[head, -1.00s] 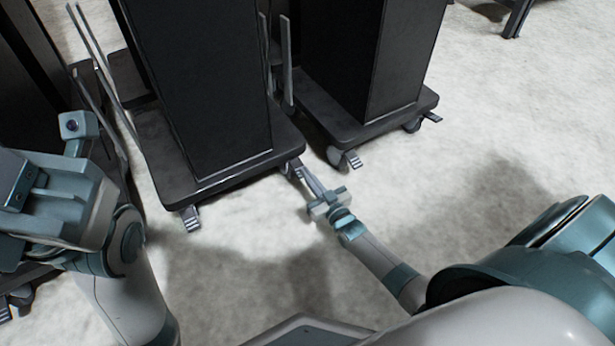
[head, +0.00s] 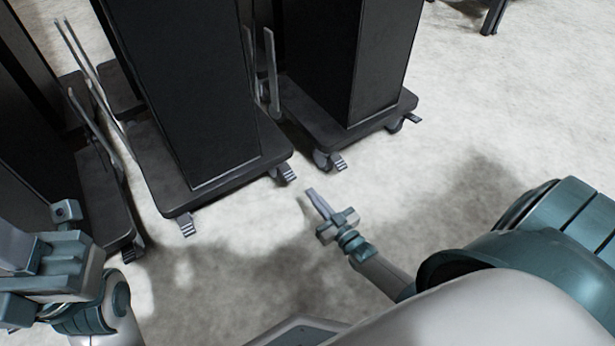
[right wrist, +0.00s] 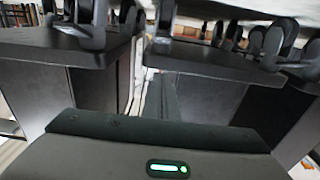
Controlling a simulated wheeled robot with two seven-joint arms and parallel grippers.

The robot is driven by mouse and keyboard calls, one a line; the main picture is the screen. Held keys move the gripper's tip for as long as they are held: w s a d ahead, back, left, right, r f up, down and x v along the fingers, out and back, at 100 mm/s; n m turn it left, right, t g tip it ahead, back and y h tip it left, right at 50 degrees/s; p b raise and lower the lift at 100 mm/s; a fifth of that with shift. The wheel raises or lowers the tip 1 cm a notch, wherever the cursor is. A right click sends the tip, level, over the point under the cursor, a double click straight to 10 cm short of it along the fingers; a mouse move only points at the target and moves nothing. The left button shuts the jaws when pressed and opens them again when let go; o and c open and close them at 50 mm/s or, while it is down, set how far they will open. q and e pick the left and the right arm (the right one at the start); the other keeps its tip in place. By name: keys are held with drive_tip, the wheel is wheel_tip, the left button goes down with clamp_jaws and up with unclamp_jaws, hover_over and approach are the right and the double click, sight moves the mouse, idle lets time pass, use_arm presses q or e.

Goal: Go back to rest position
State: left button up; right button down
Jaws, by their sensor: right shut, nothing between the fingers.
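My right gripper (head: 310,192) is in the middle of the head view, at the end of my right arm. Its fingers are shut with nothing between them. It is apart from the black dispenser stands, over pale floor in the picture. My left arm (head: 60,270) is folded at the left edge of the head view, and its fingers do not show. The right wrist view shows my dark housing with a green light along the bottom; the fingers do not show there.
A tall black stand (head: 185,90) on a wheeled base (head: 165,185) is in front, with another stand (head: 350,60) to its right. More stands are at the left. Caster pedals (head: 187,225) stick out at floor level. Pale floor (head: 500,110) is clear at the right.

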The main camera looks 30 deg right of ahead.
drive_tip(key=shift+s, duration=0.35)
idle(0.3)
